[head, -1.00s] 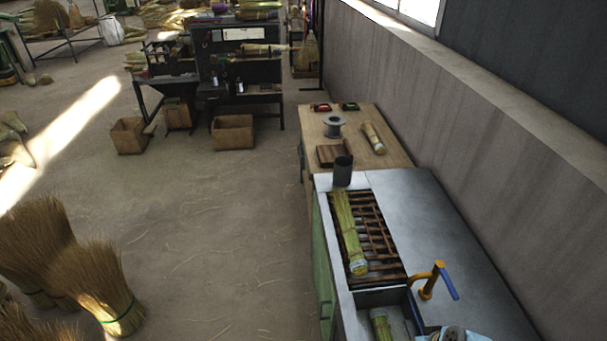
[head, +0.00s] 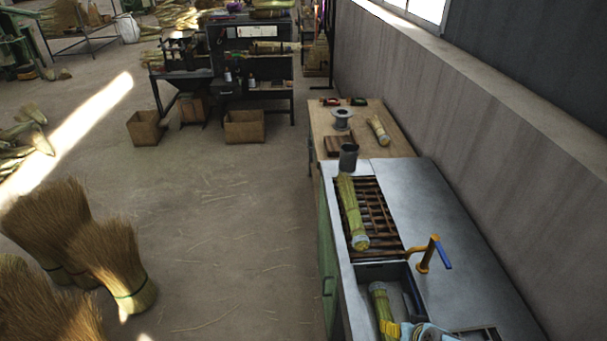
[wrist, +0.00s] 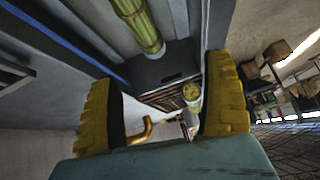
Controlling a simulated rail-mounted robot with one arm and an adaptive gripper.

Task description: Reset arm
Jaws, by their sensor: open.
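My gripper (wrist: 163,75) is open in the wrist view, its two yellow ribbed fingers wide apart with nothing between them. In the head view only part of it shows at the bottom edge, over the sink's near end. A straw bundle (head: 379,303) lies in the dark sink basin (head: 403,272); the gripper partly covers its near end. This bundle (wrist: 137,20) also shows in the wrist view, apart from the fingers. A second bundle (head: 352,212) lies on the slatted rack (head: 378,222) beyond the basin; its end (wrist: 191,92) shows in the wrist view.
An orange tap with a blue lever (head: 428,254) stands right of the basin, near my gripper. A grey cup (head: 348,157) stands behind the rack. A wooden table (head: 367,118) with a spool and a small bundle adjoins. A wall runs along the right; open floor lies left.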

